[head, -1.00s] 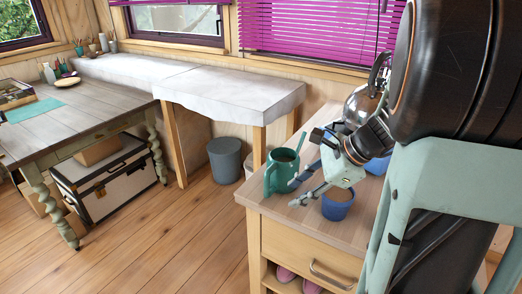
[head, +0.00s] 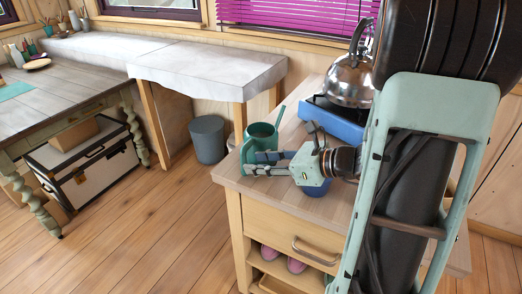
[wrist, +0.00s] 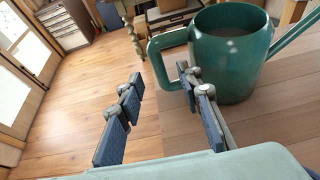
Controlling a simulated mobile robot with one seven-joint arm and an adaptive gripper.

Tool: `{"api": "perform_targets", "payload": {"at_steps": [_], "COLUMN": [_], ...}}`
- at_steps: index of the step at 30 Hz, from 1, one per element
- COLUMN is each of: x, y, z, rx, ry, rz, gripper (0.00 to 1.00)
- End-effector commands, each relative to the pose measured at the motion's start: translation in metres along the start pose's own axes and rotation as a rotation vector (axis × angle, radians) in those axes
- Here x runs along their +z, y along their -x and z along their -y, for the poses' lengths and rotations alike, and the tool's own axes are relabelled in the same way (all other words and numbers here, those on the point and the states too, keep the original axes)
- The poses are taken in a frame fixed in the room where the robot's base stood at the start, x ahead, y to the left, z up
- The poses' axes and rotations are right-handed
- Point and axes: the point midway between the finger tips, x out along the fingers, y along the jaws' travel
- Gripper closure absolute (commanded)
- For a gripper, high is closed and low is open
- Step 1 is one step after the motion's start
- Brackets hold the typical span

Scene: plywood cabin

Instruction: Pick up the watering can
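The green watering can (head: 262,130) stands upright near the left end of the wooden cabinet top (head: 300,128), its thin spout pointing up. In the wrist view, the can (wrist: 232,60) is ahead and to the right, with its loop handle (wrist: 154,62) toward the left. My gripper (head: 263,163) is low over the cabinet top, in front of the can. In the wrist view, my gripper (wrist: 162,80) is open, with its two fingers apart and the handle ahead between the tips. Whether a finger touches the can I cannot tell. In the head view, the fingers hide the can's lower part.
A blue pot (head: 315,188) is partly hidden behind my gripper. A steel kettle (head: 350,80) sits on a blue stove (head: 336,122) farther back. A grey bin (head: 208,139) stands on the floor beyond the cabinet's left edge. The floor (head: 150,230) at left is clear.

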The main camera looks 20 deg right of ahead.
Motion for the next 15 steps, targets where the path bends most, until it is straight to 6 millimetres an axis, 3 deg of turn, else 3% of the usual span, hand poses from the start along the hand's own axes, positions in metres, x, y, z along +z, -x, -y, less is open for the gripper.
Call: {"api": "perform_targets", "payload": {"at_steps": [9,15], "x": [0.012,0.012], "y": [-0.043,-0.051], "z": [-0.001,0.000], "rx": [0.003,0.000], "ry": [0.000,0.001], "rz": [-0.001,0.000], "gripper": [0.67,0.67]}}
